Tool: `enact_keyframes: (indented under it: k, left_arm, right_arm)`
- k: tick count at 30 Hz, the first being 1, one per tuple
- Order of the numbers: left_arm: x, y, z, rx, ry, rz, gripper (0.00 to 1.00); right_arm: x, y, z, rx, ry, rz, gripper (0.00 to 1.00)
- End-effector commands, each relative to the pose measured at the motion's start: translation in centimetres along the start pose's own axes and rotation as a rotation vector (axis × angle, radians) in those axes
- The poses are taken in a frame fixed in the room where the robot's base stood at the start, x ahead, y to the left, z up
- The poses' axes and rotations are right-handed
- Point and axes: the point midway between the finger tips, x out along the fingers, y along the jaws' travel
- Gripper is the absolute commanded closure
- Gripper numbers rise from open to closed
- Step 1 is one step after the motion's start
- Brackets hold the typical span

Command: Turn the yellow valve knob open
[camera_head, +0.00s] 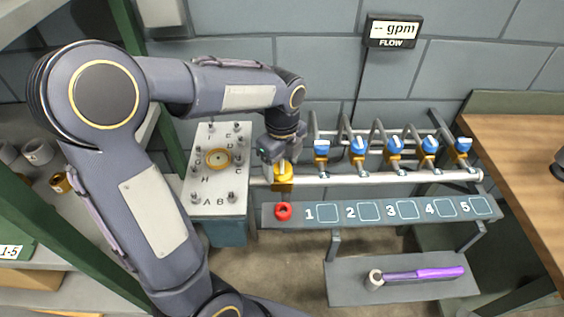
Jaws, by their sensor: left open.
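The yellow valve knob (283,177) sits at the left end of the horizontal pipe (340,179). My left gripper (279,164) is directly above the knob, pointing down, with its fingers around or just over the knob's top. It is open. Whether the fingers touch the knob is too small to tell. The gripper hides part of the knob. My right gripper is not in view.
Several blue-handled valves (358,146) line the pipe. A red ring (283,211) lies on the shelf with numbered squares (386,224). A purple-handled tool (438,273) lies on the lower shelf. A flow display (393,31) hangs on the wall. A lettered bolted plate (219,188) stands left.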

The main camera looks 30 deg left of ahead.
Motion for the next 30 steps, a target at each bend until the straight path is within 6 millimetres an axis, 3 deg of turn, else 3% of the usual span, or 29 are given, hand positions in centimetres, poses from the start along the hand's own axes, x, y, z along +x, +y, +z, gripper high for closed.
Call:
enact_keyframes:
  k: [2,12,22,30]
  left_arm:
    - [-0.01,0.01,0.00,0.000,0.000,0.000,0.34]
    - [-0.03,0.01,0.00,0.000,0.000,0.000,0.78]
    - [-0.07,0.01,0.00,-0.046,0.000,0.000,0.79]
    - [-0.10,0.00,0.00,-0.217,0.000,0.000,0.79]
  right_arm:
    - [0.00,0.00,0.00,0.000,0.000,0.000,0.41]
    - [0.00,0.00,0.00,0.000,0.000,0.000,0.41]
    - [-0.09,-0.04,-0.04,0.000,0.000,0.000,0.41]
    - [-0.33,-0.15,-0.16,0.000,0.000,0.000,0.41]
